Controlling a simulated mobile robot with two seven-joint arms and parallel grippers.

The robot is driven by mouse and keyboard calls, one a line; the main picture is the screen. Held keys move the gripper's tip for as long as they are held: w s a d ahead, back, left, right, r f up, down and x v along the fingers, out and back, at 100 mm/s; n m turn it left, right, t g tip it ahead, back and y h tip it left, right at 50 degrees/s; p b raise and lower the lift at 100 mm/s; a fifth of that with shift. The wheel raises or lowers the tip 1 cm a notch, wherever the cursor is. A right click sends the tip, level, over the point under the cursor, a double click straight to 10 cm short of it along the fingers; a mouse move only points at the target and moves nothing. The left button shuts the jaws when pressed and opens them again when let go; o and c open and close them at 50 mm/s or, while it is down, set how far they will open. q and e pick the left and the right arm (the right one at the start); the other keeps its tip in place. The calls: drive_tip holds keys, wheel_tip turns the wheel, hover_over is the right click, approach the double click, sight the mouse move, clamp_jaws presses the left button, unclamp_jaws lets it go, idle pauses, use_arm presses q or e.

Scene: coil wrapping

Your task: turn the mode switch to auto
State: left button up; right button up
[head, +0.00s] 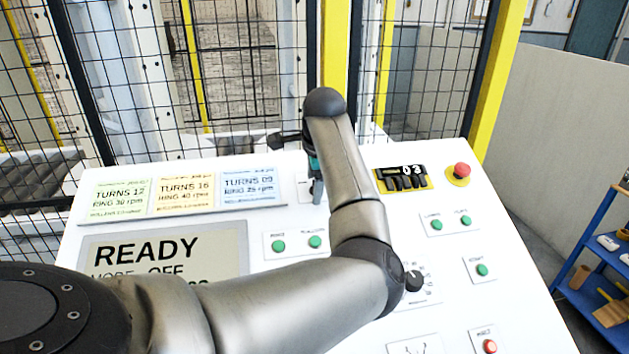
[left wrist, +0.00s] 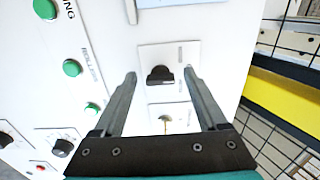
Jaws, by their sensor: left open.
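The mode switch (left wrist: 160,74) is a black knob on a pale plate of the white panel. In the left wrist view it lies in the gap between the two fingers of my left gripper (left wrist: 159,82), which is open. I cannot tell whether either finger touches it. In the head view my left gripper (head: 316,190) points down at the panel's upper middle, and it and my arm hide the switch. The display (head: 160,250) shows READY and a mode line reading OFF. My right gripper is not in view.
A keyed switch (left wrist: 165,122) sits beside the mode switch. Green buttons (head: 315,241), a rotary dial (head: 413,281), a yellow counter box (head: 403,180) and a red emergency stop (head: 461,171) are on the panel (head: 365,205). A mesh fence (head: 240,70) stands behind it.

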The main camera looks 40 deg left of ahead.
use_arm(q)
drive_tip(key=shift+c, duration=0.2)
clamp_jaws()
idle(0.4)
drive_tip(key=m+b, duration=0.3)
drive_tip(key=m, duration=0.1)
drive_tip(key=shift+w+b, duration=0.1)
drive_tip(key=shift+b, duration=0.25)
drive_tip(key=shift+m+b, duration=1.5)
drive_tip(key=shift+m, duration=0.9)
drive_tip(key=shift+r, duration=0.1)
drive_tip(key=shift+o, duration=0.2)
unclamp_jaws()
